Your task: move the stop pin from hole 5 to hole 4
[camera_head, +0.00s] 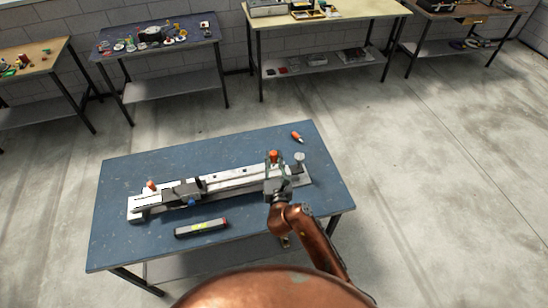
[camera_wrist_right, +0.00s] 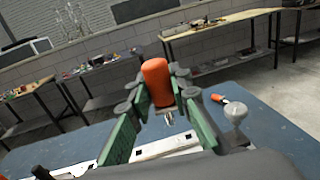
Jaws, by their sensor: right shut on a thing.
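The stop pin has an orange handle (camera_head: 273,156) and stands upright in my right gripper (camera_head: 275,170) over the right part of the pale rail (camera_head: 237,182). In the right wrist view the orange handle (camera_wrist_right: 157,84) rises between the green-padded fingers of the gripper (camera_wrist_right: 165,108), with a short metal shank below it. I cannot tell whether the shank's tip is in a hole or just above the rail. The hole numbers are not readable. My left gripper is not in view.
An orange-tipped tool (camera_head: 297,137) lies at the back right of the blue table (camera_head: 120,235). A round-topped knob (camera_head: 299,157) stands at the rail's right end. A dark clamp block (camera_head: 182,190) sits on the rail's left part. A grey bar (camera_head: 201,228) lies in front.

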